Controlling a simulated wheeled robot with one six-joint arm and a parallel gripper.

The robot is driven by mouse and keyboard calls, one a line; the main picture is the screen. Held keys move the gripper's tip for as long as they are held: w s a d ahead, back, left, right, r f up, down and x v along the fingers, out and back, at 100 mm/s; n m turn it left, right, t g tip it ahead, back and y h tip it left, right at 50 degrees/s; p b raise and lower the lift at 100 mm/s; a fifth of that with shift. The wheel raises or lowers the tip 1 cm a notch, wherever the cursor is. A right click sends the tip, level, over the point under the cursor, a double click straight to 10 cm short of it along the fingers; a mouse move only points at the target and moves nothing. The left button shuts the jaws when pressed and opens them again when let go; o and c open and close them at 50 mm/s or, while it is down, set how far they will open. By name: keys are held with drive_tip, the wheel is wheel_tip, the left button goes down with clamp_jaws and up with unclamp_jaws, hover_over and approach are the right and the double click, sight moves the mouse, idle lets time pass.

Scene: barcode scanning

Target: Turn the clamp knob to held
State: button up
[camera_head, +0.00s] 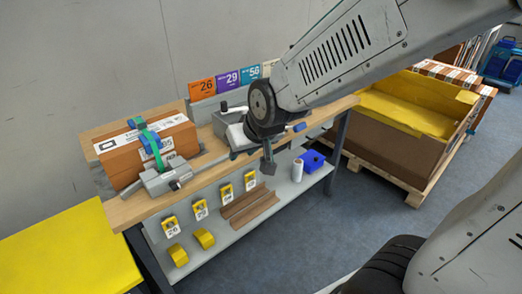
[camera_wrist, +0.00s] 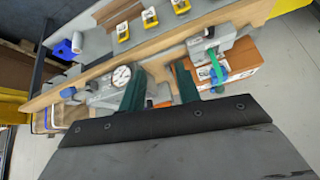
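A grey clamp block (camera_head: 165,180) with a small dark knob (camera_head: 175,186) sits at the front of the wooden bench, against a brown box (camera_head: 140,152) with a green strap. In the wrist view, the clamp (camera_wrist: 232,48) and its dark knob (camera_wrist: 209,32) show at the upper right. I cannot read the knob's setting. My gripper (camera_head: 268,160) is by the bench's front edge, right of the clamp and apart from it. In the wrist view, my gripper's dark green fingers (camera_wrist: 158,78) are spread with nothing between them. The wrist hides part of the bench fixture in the head view.
A grey fixture with a round dial (camera_wrist: 121,75) and a blue-tipped handle (camera_head: 299,127) stands right of the box. A cardboard crate (camera_head: 400,130) stands at right.

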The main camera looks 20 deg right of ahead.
drive_tip(key=shift+g, duration=0.7)
drive_tip(key=s, duration=0.1)
drive_tip(key=s+d+r, duration=0.1)
drive_tip(key=s, duration=0.1)
drive_tip(key=s+d+r, duration=0.1)
drive_tip(key=shift+s+d+r, duration=0.1)
drive_tip(key=shift+s+d, duration=0.1)
drive_tip(key=shift+s, duration=0.1)
drive_tip(key=s+d+r+g, duration=0.2)
drive_tip(key=s, duration=0.6)
drive_tip(key=s+d+r+g+h, duration=0.1)
drive_tip(key=s+d+r, duration=0.2)
drive_tip(key=s, duration=0.5)
drive_tip(key=shift+s+d+r+m+g, duration=0.2)
drive_tip(key=shift+d+m+g, duration=0.15)
drive_tip(key=shift+m+g, duration=0.05)
